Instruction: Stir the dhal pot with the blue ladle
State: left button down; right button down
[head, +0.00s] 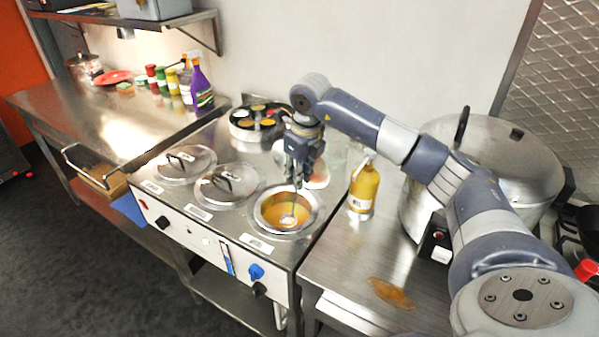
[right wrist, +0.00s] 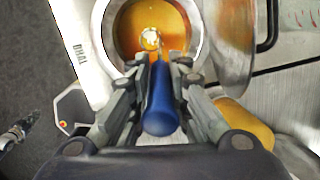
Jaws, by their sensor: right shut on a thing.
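The dhal pot (head: 270,217) is the open round well with orange dhal at the front of the steel counter unit. It also shows in the right wrist view (right wrist: 197,50), beside the DHAL label. My right gripper (head: 297,181) is above the pot and shut on the blue handle of the ladle (right wrist: 160,108). The ladle stands steeply, its bowl end (head: 289,221) down in the dhal. The bowl's underside is hidden in the dhal. A dark, gripper-like part at the left edge of the right wrist view (right wrist: 18,134) may be my left gripper; its jaws are unclear.
Two lidded wells (head: 228,184) stand left of the pot. A round spice tray (head: 256,120) is behind it. A yellow bottle (head: 363,189) and a large lidded steel pot (head: 497,165) stand to the right. A brown spill (head: 391,293) lies on the right counter.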

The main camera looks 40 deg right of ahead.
jog(key=shift+b+x, duration=1.5)
jog(key=shift+x, duration=1.1)
jog(key=shift+s+a, duration=0.1)
